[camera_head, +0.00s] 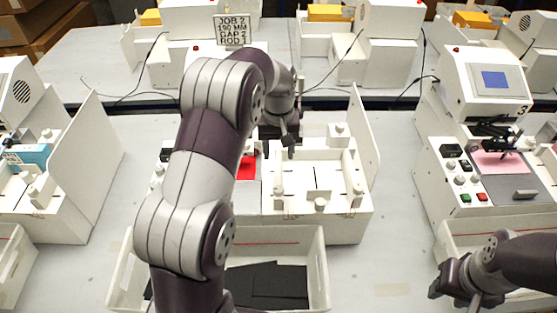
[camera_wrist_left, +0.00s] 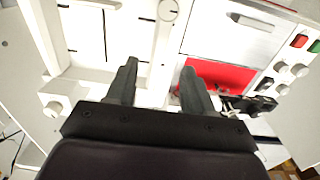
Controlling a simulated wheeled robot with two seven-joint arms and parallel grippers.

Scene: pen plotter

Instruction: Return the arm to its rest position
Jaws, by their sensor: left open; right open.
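My left arm rises through the middle of the head view, and its gripper (camera_head: 287,140) hangs over the middle plotter station (camera_head: 345,228).
A white bin (camera_head: 318,268) with dark plates (camera_head: 280,283) stands in front of the middle station. A sign (camera_head: 233,29) reads JOB 2, 150 MM, GAP 2, ROD 1. The right station has a screen (camera_head: 494,80). Bare table (camera_head: 395,205) lies between the middle and right stations.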

